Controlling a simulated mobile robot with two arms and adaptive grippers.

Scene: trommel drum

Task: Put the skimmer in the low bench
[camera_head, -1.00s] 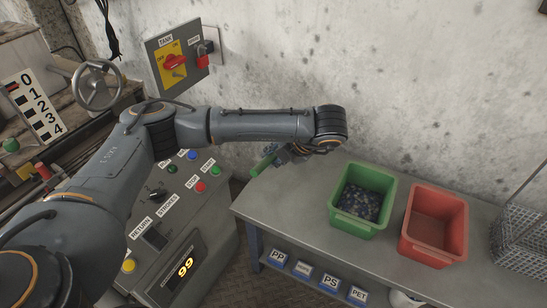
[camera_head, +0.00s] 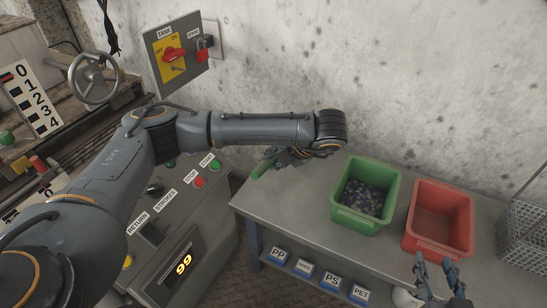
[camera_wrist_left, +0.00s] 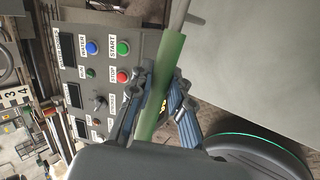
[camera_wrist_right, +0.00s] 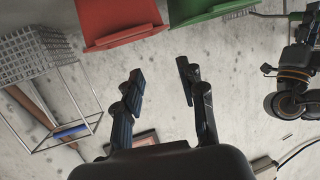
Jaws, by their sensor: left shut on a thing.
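My left gripper (camera_head: 282,157) is shut on a green handle with a thin grey rod, taken to be the skimmer (camera_head: 262,168). In the left wrist view the green handle (camera_wrist_left: 172,65) runs between the fingers (camera_wrist_left: 162,100) and the rod leaves the top edge; the skimmer's head is not visible. The handle is over the left end of the grey bench (camera_head: 290,205), beside the control panel; whether it touches the bench I cannot tell. My right gripper (camera_head: 440,264) is in front of the red bin, and in the right wrist view its fingers (camera_wrist_right: 160,72) are apart and empty.
On the bench stand a green bin (camera_head: 348,215) with dark flakes, an empty red bin (camera_head: 428,248) and a wire basket (camera_head: 525,240). Labels such as PP and PS line its lower front. The control panel (camera_head: 200,215) is at left. The bench's left part is clear.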

